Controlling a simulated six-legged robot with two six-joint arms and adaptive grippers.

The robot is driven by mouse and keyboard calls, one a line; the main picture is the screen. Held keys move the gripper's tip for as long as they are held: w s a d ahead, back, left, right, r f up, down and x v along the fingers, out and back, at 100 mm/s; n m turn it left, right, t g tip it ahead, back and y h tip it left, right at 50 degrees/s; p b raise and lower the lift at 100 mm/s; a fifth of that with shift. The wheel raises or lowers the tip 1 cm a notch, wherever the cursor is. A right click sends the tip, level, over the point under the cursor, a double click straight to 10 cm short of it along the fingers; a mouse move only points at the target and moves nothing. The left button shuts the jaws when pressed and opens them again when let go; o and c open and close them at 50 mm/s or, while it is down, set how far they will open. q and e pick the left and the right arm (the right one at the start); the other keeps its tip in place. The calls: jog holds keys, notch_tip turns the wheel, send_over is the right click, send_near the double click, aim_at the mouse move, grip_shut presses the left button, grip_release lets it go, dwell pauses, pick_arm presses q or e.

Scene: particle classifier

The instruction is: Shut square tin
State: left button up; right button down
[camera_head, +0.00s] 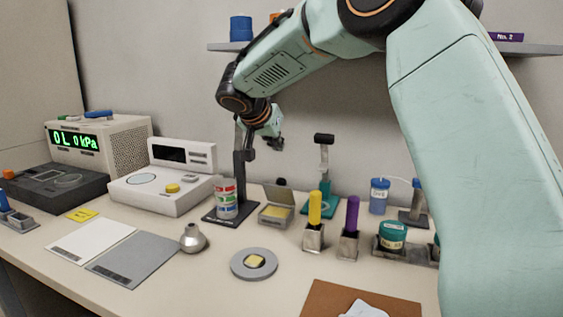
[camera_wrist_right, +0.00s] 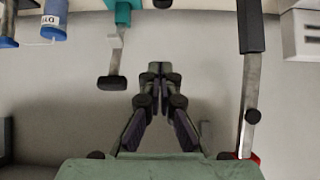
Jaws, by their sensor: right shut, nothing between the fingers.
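The square tin (camera_head: 275,215) stands on the table in the middle of the head view. Its lid stands raised at the back, and a yellowish inside shows. My right gripper (camera_head: 278,144) is in the air well above and behind the tin, by the top of a dark stand (camera_head: 238,170). In the right wrist view its fingers (camera_wrist_right: 160,72) are together with nothing between them. The tin cannot be made out in the wrist view. My left gripper is in no view.
A striped can (camera_head: 227,199) stands on the dark stand's base, left of the tin. A teal press (camera_head: 322,175) is behind right. Yellow-topped (camera_head: 314,208) and purple-topped (camera_head: 351,215) holders stand right of the tin.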

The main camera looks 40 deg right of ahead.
aim_at(281, 179)
jog(key=d+f, duration=0.1)
jog(key=f, duration=0.1)
jog(key=w+d+f+b, duration=0.1)
jog(key=d+f, duration=0.1)
jog(key=f, duration=0.1)
jog(key=w+d+f+b, duration=0.1)
jog(key=f, duration=0.2)
jog(key=shift+w+d+f, duration=0.15)
jog(key=shift+d, duration=0.15)
jog(key=shift+s+a+b, duration=0.3)
jog(key=shift+a, duration=0.25)
jog(key=shift+f, duration=0.15)
jog(key=shift+f, duration=0.1)
